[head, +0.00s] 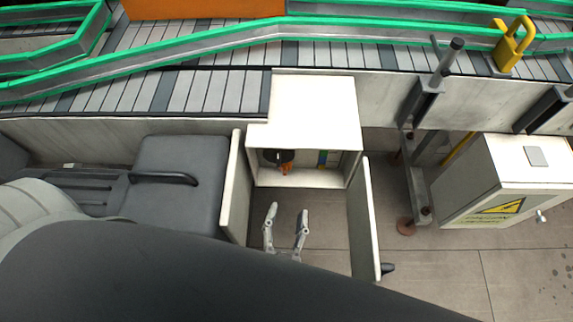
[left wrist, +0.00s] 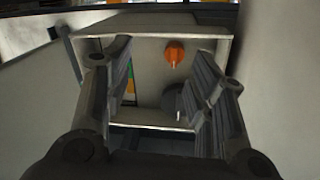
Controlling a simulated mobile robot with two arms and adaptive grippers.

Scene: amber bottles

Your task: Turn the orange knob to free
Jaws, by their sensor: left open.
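The orange knob (head: 286,170) sits inside a white open-fronted cabinet (head: 315,110), below a dark round part (head: 275,156). In the left wrist view the orange knob (left wrist: 174,52) shows on the back panel between my fingers, with a small pale pointer at its lower edge. The dark round part (left wrist: 174,100) is partly hidden by the right-hand finger there. My left gripper (head: 287,213) is open and empty, in front of the cabinet, its fingertips apart from the knob. My right gripper is not in view.
Two open cabinet doors (head: 234,188) (head: 364,215) flank my left gripper closely. A coloured strip (head: 322,158) is inside the cabinet. A grey case (head: 180,175) stands left, a warning-labelled box (head: 510,178) right.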

